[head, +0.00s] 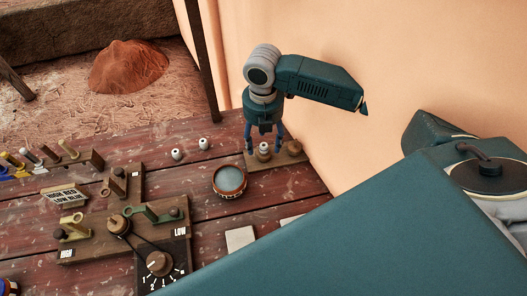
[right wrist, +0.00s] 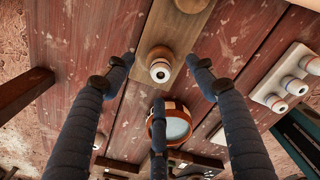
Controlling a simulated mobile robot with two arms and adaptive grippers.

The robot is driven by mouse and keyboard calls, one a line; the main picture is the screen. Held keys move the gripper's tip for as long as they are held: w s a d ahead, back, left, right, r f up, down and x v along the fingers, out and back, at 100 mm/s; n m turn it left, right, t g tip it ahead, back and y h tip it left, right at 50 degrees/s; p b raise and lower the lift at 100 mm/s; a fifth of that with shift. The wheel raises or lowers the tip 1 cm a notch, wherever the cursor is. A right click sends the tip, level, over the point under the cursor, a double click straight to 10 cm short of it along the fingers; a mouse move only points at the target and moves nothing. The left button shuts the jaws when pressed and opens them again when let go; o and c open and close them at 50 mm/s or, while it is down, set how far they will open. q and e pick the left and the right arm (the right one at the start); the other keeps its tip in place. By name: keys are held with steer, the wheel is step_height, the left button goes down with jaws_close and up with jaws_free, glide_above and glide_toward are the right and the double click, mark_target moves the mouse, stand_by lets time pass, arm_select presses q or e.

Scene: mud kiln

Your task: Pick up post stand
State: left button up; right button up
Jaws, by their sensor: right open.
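The post stand, which I take to be the wooden board (head: 277,163) with upright posts, lies at the table's far right edge near the wall. A small white ringed piece (head: 264,150) sits on one post; a brown knob (head: 294,147) stands at the other end. My right gripper (head: 264,138) points down over the white piece, fingers spread and empty. In the right wrist view, the board (right wrist: 163,30) runs up the picture, and the white piece (right wrist: 160,71) is between the open fingertips, with gaps on both sides. My left gripper is not in view.
A round bowl (head: 229,181) of grey liquid stands close to the board's left. Two small white pieces (head: 176,154) stand further left. A lever panel (head: 130,215) and dial (head: 158,263) are nearer. A white rack (right wrist: 288,82) shows in the right wrist view.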

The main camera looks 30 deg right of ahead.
mark_target(264, 146)
step_height(264, 146, down, 4)
steer(key=shift+s+f+p, duration=0.15)
steer(key=shift+p, duration=0.7)
steer(key=shift+f, duration=0.6)
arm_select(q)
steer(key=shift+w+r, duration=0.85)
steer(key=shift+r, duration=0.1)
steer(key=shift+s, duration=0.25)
arm_select(e)
steer(key=c, duration=1.1)
